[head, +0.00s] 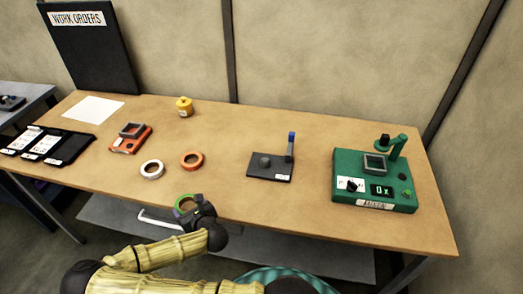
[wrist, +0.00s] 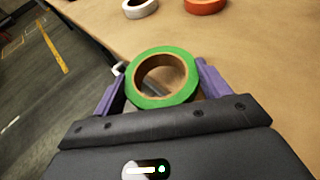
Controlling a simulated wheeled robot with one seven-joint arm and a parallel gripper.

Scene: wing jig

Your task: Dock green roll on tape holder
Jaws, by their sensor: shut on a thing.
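The green roll (wrist: 141,94) is a ring of green tape with a brown core. My gripper (wrist: 163,86) is shut on it, with a purple finger on each side. In the head view the green roll (head: 182,204) shows at my gripper (head: 187,206) by the table's front edge, partly hidden by the gripper. The tape holder (head: 270,167) seems to be the dark plate with a grey round hub and a blue-tipped post. It stands on the table to the right of my gripper, apart from the roll, and its hub is empty.
A white roll (head: 152,169) and an orange roll (head: 192,161) lie on the table behind my gripper. A green device (head: 374,188) with a display stands at the right. The table between gripper and holder is clear.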

